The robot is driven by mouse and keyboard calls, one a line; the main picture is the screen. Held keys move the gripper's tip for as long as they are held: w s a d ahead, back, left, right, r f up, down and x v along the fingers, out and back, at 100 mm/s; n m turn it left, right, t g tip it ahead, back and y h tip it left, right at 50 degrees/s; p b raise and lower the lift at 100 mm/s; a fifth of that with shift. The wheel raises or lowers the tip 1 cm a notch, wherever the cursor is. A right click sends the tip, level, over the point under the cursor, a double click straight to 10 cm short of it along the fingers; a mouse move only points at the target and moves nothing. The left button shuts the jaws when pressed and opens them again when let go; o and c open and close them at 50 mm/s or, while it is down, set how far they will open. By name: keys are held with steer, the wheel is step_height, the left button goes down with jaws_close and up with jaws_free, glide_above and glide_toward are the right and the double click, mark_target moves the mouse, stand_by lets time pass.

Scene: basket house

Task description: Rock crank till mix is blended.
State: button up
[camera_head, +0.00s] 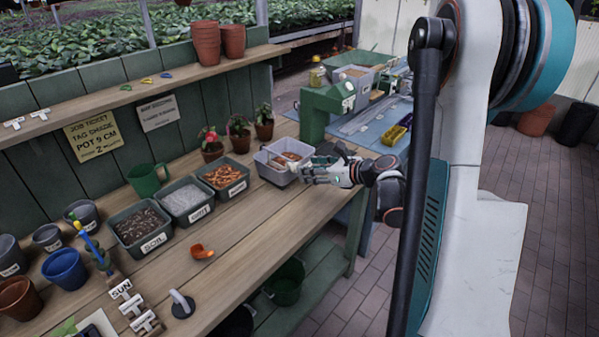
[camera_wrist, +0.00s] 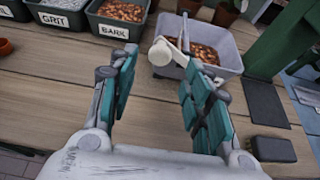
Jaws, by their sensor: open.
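A grey mixing tub (camera_head: 272,172) stands on the wooden bench with brown chunky mix inside; it also shows at the top of the wrist view (camera_wrist: 228,62). A pale crank knob (camera_wrist: 160,52) with a curved light arm sits at the tub's near left side in the wrist view. My gripper (camera_wrist: 160,72) is open, its teal-padded fingers spread, with the knob showing between and just beyond the fingertips. I cannot tell whether a finger touches the crank arm. In the head view my gripper (camera_head: 312,173) is beside the tub's right side, and the crank is hard to make out.
Bins of bark (camera_head: 222,188), grit (camera_head: 200,213) and soil (camera_head: 118,239) line the bench left of the tub. Potted plants (camera_head: 239,142) stand behind. A green machine (camera_head: 318,108) stands beyond. A dark block (camera_wrist: 272,150) lies right of my gripper.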

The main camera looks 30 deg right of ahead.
steer(key=b+x, duration=0.1)
steer(key=x, duration=0.4)
steer(key=shift+w+a+f, duration=0.1)
steer(key=shift+w+f, duration=0.05)
steer(key=shift+w, duration=0.15)
steer(key=shift+c, duration=0.2)
jaws_close()
